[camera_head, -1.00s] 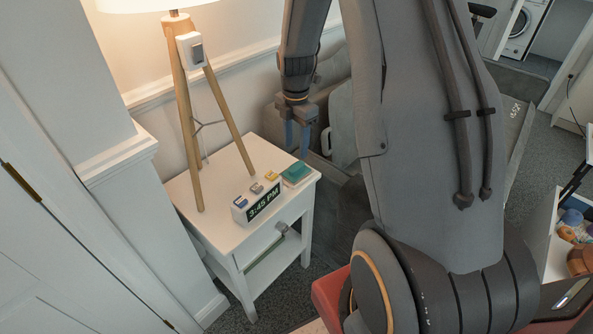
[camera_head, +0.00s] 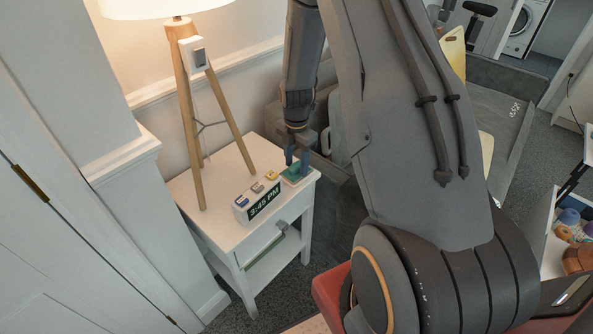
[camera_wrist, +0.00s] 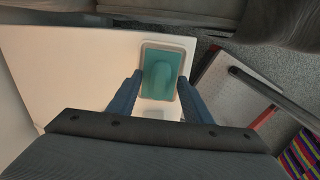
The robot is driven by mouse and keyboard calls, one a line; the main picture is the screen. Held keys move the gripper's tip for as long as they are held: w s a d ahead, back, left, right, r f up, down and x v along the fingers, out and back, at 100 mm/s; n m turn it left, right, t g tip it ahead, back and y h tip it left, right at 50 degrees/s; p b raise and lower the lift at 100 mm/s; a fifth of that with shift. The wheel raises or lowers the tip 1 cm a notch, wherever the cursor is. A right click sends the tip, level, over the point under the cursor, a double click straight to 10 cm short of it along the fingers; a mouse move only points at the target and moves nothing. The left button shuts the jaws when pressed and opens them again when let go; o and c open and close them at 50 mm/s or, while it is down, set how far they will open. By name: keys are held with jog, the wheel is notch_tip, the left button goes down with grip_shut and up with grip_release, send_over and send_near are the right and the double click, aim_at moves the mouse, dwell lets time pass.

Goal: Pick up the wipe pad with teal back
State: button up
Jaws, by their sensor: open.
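The wipe pad with teal back (camera_head: 292,175) lies at the right corner of the white bedside table (camera_head: 225,230). In the wrist view the teal pad (camera_wrist: 161,72) has a pale rim and a raised oval in its middle. My gripper (camera_head: 296,168) is open and points down just over the pad in the head view. In the wrist view my gripper (camera_wrist: 158,87) has one blue finger on each side of the pad's near part. I cannot tell whether the fingers touch it. The fingers hide part of the pad in the head view.
A digital clock (camera_head: 262,204) showing 3:45 PM, with small coloured blocks along its top, stands close left of the pad. A wooden tripod lamp (camera_head: 186,120) stands at the back of the table. Beyond the table's right edge is dark grey floor (camera_wrist: 205,55).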

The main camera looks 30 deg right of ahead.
grip_shut()
jog(key=shift+r, duration=0.15)
